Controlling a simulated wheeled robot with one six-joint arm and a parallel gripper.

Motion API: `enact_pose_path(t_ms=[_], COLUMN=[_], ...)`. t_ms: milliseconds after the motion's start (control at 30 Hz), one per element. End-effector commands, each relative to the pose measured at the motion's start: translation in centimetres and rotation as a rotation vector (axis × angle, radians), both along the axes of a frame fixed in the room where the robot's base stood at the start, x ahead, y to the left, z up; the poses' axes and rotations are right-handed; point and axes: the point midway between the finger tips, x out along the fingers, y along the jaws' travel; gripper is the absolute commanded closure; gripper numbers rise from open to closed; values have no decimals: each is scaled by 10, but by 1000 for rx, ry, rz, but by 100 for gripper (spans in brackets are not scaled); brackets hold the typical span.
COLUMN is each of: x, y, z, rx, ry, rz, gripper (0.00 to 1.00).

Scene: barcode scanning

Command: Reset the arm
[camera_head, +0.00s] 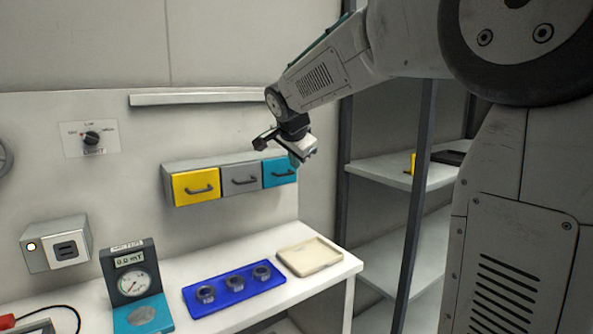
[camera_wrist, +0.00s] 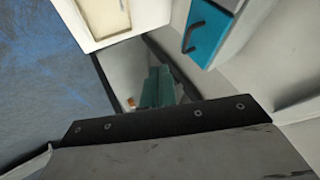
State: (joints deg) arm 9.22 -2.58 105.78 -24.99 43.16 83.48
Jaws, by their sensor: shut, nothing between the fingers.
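My arm reaches in from the upper right in the head view. My gripper (camera_head: 297,160) hangs in the air in front of the teal drawer (camera_head: 280,172), overlapping it in the picture, and I cannot tell how far apart they are. In the wrist view, the teal fingers of my gripper (camera_wrist: 159,88) are together with nothing between them. The teal drawer with its dark handle also shows at the top of the wrist view (camera_wrist: 207,38).
A yellow drawer (camera_head: 196,187) and a grey drawer (camera_head: 241,179) sit beside the teal one. Below, the white table (camera_head: 215,262) bears a blue tray (camera_head: 213,308) with ring-like parts, a beige tray (camera_head: 309,257) and a gauge (camera_head: 133,283). Shelves (camera_head: 390,172) stand right.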

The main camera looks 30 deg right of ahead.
Motion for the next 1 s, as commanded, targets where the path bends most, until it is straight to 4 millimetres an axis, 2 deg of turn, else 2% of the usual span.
enact_pose_path(t_ms=[133,433,500,567,667,767,1000], x=[-6,-9,-14,-24,-61,-113,-263], y=[4,3,4,6,18,41,106], z=[9,10,5,-12,-40,-62,-110], rx=[0,-27,-59,-83,-112,-125,-105], ry=[1,28,82,169,330,479,700], rz=[-1,38,96,168,330,534,1066], gripper=[100,100,100,100,100,100,100])
